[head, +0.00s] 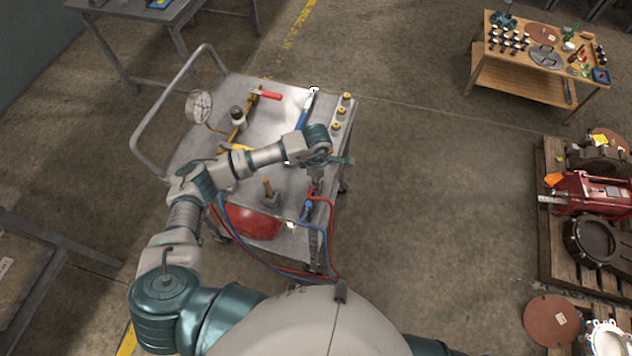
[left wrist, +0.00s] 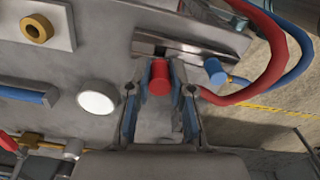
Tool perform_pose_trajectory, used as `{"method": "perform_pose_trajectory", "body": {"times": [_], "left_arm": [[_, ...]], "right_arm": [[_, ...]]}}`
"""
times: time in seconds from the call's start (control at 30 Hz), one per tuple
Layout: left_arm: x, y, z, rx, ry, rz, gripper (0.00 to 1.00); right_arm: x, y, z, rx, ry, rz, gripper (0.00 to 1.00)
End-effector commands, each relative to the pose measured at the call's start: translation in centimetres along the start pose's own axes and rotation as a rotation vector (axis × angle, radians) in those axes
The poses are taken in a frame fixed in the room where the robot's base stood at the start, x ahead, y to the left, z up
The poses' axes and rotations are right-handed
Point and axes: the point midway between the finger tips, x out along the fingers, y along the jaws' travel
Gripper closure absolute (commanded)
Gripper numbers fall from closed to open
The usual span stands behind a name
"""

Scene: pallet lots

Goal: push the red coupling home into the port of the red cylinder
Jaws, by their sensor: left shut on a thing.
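My left gripper (head: 316,178) is over the right edge of the grey cart. In the left wrist view, the fingers are shut on the red coupling (left wrist: 159,77), which sits between the fingertips against a metal bracket (left wrist: 195,52) on the cart's edge. I cannot tell whether the bracket still holds it. A red hose (left wrist: 268,75) curves close beside the right finger. The red cylinder (head: 592,192) lies on a wooden pallet at the far right of the head view, well away from the gripper; its port cannot be made out. My right gripper is not in view.
A blue coupling (left wrist: 214,70) stands beside the gripper. The cart (head: 285,110) carries a gauge (head: 199,106), tools and brass fittings; a red tank (head: 252,222) shows at its front. Flanges and castings crowd the pallet (head: 548,240). Open floor lies between cart and pallet.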

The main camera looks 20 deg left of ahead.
Motion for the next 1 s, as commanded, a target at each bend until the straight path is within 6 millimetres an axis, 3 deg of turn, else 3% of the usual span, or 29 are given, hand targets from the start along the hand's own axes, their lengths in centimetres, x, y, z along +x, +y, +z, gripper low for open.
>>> {"method": "perform_pose_trajectory", "body": {"times": [0.23,0.3,0.5,0.7,1.0], "left_arm": [[-0.1,-4.4,5.0,0.013,-0.003,-0.005,1.0],[-0.4,-5.7,6.5,0.013,-0.004,-0.005,1.0],[-0.8,-8.6,9.8,0.01,-0.002,-0.005,1.0],[-1.1,-10.1,11.5,0.008,-0.001,-0.005,1.0],[-1.2,-10.4,11.8,0.005,-0.001,-0.005,1.0]], "right_arm": [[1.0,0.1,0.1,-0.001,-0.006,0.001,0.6],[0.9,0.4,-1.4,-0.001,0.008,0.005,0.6],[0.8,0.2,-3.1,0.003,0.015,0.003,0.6],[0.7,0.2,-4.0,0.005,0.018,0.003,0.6],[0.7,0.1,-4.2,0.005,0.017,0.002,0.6]]}}
